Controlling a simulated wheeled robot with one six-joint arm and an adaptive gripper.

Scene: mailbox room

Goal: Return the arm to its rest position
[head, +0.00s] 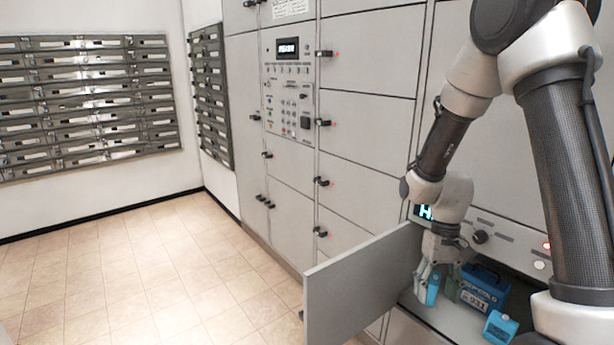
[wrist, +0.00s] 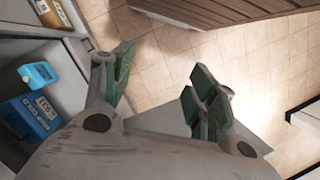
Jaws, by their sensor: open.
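My gripper (head: 432,268) hangs at the open lower locker compartment, just inside its swung-out door (head: 360,285). In the wrist view my gripper (wrist: 162,85) has its green-padded fingers spread apart. Nothing is between them but a view of the door and the floor. My arm is bent, reaching down from the upper right of the head view. A blue box with white lettering (head: 482,288) stands in the compartment right of the gripper; it also shows in the wrist view (wrist: 30,118). A light-blue carton (head: 500,328) lies nearer the front. Another light-blue item (head: 433,291) shows by the fingers.
The grey door stands out into the room, close left of my gripper. A locker wall with black latches and a keypad panel (head: 290,95) runs behind. Mailboxes (head: 85,105) hang on the far wall. The tiled floor (head: 140,265) at left is clear.

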